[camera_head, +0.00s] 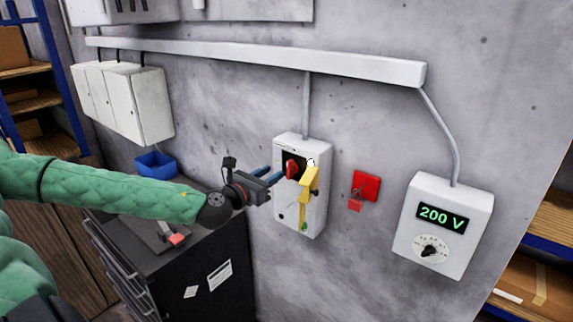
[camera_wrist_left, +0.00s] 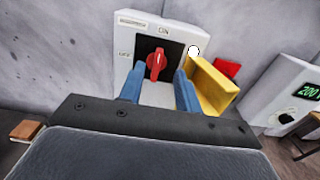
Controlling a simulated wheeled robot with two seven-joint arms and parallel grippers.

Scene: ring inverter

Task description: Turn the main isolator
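The main isolator is a white box (camera_head: 286,215) on the grey wall, with a red knob (camera_head: 291,169) on a black plate. In the left wrist view the red knob (camera_wrist_left: 156,64) stands nearly upright, its upper end towards the ON label (camera_wrist_left: 163,31); the OFF label (camera_wrist_left: 125,55) is on the left. A yellow piece (camera_wrist_left: 212,86) sticks out at the box's right side. My left gripper (camera_head: 271,175) is open, its blue fingers pointing at the box just short of the knob, one towards each side. I cannot tell whether they touch anything. My right gripper is out of view.
A red wall fitting (camera_head: 365,187) and a white box reading 200 V (camera_head: 450,240) are to the right. White boxes (camera_head: 140,100) hang at the left.

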